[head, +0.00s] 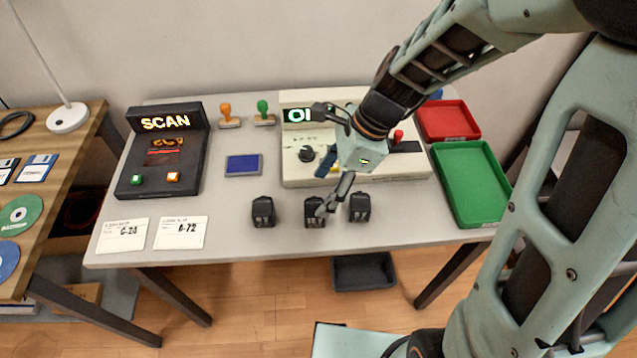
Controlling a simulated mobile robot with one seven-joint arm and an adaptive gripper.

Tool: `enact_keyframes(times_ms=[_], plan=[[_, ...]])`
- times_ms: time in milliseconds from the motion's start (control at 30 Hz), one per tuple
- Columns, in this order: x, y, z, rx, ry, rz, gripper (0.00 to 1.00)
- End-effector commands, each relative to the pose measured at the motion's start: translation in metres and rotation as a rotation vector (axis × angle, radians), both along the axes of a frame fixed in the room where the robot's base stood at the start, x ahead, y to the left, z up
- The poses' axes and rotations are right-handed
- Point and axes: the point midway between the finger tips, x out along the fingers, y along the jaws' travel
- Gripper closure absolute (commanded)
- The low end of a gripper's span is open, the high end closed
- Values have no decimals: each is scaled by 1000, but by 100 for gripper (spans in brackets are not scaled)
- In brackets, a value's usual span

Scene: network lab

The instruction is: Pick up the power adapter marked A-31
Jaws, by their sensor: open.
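Three black power adapters stand in a row near the table's front edge: a left one (263,212), a middle one (314,213) and a right one (360,207). Their markings are too small to read, so I cannot tell which is A-31. My gripper (322,160) is open and empty above the table, in front of the white device. Its lower finger overlaps the middle adapter in the picture and hides part of it. I cannot tell whether they touch.
The white device (408,170) with a lit display stands behind the adapters. A black SCAN unit (160,160), two paper cards (122,236) and a blue pad (244,165) are left. Two stamps (264,113) stand behind. Green (470,184) and red (447,121) trays are right.

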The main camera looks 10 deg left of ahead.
Motion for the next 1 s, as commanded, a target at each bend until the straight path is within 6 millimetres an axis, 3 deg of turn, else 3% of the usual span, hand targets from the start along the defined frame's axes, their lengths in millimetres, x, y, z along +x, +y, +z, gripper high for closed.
enact_keyframes(times_ms=[500, 800, 1000], plan=[[-10, 18, -57, -1, 0, 1, 39], [-10, 20, -60, -1, -2, 0, 39], [-10, 20, -60, -1, -2, -1, 60]])
